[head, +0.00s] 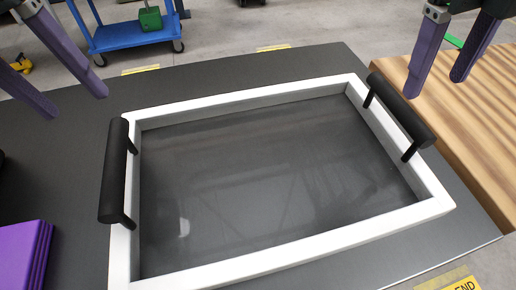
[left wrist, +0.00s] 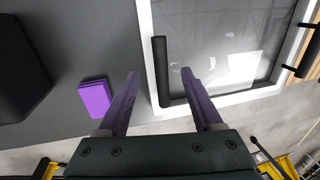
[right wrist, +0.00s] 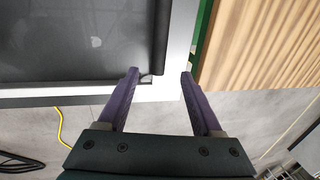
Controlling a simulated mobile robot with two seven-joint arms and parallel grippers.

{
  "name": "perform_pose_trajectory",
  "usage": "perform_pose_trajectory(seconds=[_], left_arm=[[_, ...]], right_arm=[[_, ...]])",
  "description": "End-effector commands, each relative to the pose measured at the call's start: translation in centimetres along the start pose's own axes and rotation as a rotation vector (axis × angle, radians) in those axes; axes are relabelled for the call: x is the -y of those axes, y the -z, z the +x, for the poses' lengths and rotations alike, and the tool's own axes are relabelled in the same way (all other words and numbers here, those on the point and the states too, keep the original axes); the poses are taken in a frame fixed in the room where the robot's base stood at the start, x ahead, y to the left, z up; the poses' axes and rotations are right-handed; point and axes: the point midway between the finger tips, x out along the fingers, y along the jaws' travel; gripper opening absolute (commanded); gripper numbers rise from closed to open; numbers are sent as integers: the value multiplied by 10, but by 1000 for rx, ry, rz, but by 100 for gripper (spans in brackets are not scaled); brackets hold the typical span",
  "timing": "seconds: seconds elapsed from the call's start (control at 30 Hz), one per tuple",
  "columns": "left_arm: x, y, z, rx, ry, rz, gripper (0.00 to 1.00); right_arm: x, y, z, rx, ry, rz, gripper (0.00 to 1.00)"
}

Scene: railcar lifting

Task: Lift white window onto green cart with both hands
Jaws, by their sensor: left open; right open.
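The white window (head: 250,98) lies flat on a dark grey table, its dark pane facing up. It has a black bar handle on its left side (head: 114,170) and another on its right side (head: 402,110). My left gripper (head: 76,102) is open and empty, apart from the left handle, which lines up between its fingers in the left wrist view (left wrist: 160,60). My right gripper (head: 433,86) is open and empty near the right handle, whose end shows between its fingers in the right wrist view (right wrist: 162,40). A green edge (right wrist: 203,35) shows beside the table; I cannot tell whether it is the green cart.
A slatted wooden surface (head: 480,120) adjoins the table on the right. Purple sheets (head: 22,255) lie at the table's front left. A blue cart (head: 130,35) with a green block (head: 150,18) stands on the floor behind. A yellow cable (right wrist: 62,130) is on the floor.

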Motion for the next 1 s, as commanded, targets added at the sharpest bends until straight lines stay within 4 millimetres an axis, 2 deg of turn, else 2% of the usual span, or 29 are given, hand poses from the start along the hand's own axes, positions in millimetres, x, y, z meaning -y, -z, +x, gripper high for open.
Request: perform_pose_trajectory(seconds=[0.17, 0.27, 0.7, 1.0], left_arm=[[0, 0, 5, -1, 0, 1, 67], [0, 1, 16, -4, 0, 2, 67], [1, 1, 86, -3, 1, 2, 67], [0, 0, 100, 0, 0, 4, 67]], right_arm=[[-1, 0, 5, -2, -3, -2, 67], [-1, 1, 16, -4, -4, -2, 67], [-2, 0, 86, -2, -6, -2, 67], [-2, 0, 100, 1, -5, -4, 67]])
